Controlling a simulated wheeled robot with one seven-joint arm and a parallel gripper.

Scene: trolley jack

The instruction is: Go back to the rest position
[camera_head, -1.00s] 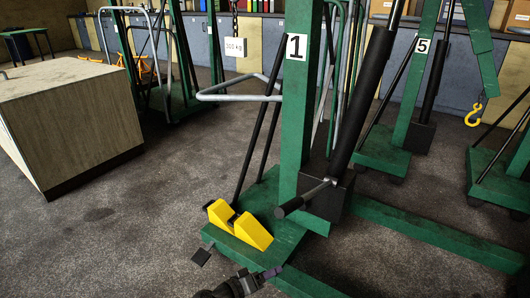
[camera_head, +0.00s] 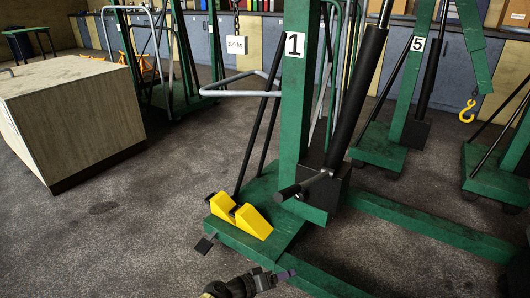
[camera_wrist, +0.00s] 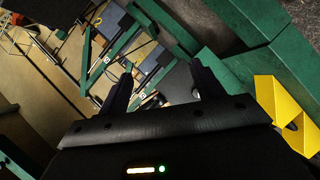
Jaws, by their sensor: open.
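My gripper (camera_head: 284,274) is at the bottom edge of the head view, low in front of the green crane marked 1 (camera_head: 291,110). Its two dark fingers stand wide apart in the wrist view (camera_wrist: 163,88), with nothing between them. The crane's black lever handle (camera_head: 302,187) sticks out from the block under the black cylinder, up and right of my gripper and apart from it. Two yellow wedge-shaped parts (camera_head: 254,222) sit on the crane's green base, above and left of my gripper; they also show at the right of the wrist view (camera_wrist: 270,98).
A wooden block (camera_head: 75,110) stands at the left. Crane 5 (camera_head: 408,90) and a yellow hook (camera_head: 467,110) are behind right. A 300 kg weight sign (camera_head: 235,45) hangs at the back. The green base leg (camera_head: 430,232) runs right.

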